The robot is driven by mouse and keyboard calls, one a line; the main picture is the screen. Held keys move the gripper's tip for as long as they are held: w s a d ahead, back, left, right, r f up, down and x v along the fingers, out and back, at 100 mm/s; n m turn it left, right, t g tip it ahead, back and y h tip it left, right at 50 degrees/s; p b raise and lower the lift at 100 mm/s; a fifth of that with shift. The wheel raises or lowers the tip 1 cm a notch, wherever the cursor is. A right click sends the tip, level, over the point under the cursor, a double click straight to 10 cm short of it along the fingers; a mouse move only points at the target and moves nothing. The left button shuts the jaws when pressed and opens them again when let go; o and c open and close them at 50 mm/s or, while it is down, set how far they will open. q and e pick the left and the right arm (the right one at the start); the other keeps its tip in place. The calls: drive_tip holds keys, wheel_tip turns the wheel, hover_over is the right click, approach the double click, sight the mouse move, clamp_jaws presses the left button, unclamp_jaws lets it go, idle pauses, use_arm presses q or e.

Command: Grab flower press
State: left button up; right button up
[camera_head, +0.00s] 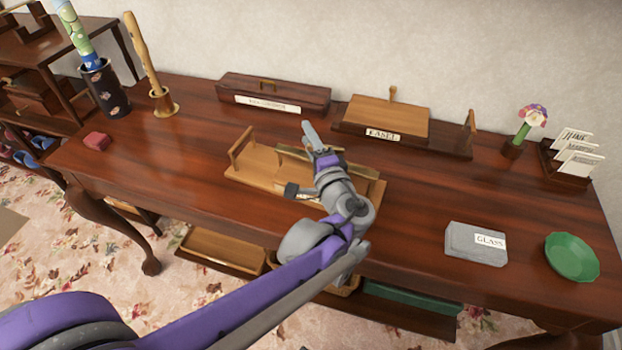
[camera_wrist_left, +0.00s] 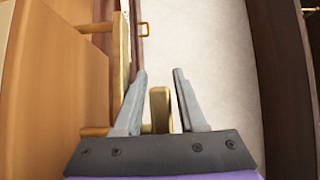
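A light wooden tray-like piece (camera_head: 252,170) with an upright handle at its left end lies at the middle of the table. A boxy wooden part rests on it, mostly behind my left gripper (camera_head: 316,147). A pale label on its front is largely covered, so I cannot read whether this is the flower press. My left gripper is over this piece. In the left wrist view its fingers (camera_wrist_left: 160,100) are apart, with a narrow tan wooden bar (camera_wrist_left: 160,108) showing between them and no clear contact. Light wooden boards (camera_wrist_left: 60,90) fill the left of that view. My right gripper is out of view.
The dark wooden table (camera_head: 200,110) also holds a long labelled box (camera_head: 275,92), an easel (camera_head: 388,115) at the back, a grey glass box (camera_head: 470,243) and a green plate (camera_head: 572,257). Cylindrical holders stand at the left.

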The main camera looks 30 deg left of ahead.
use_arm(q)
drive_tip(key=shift+a, duration=0.1)
drive_tip(key=shift+w, duration=0.1)
clamp_jaws()
drive_tip(key=shift+r, duration=0.1)
idle(1.2)
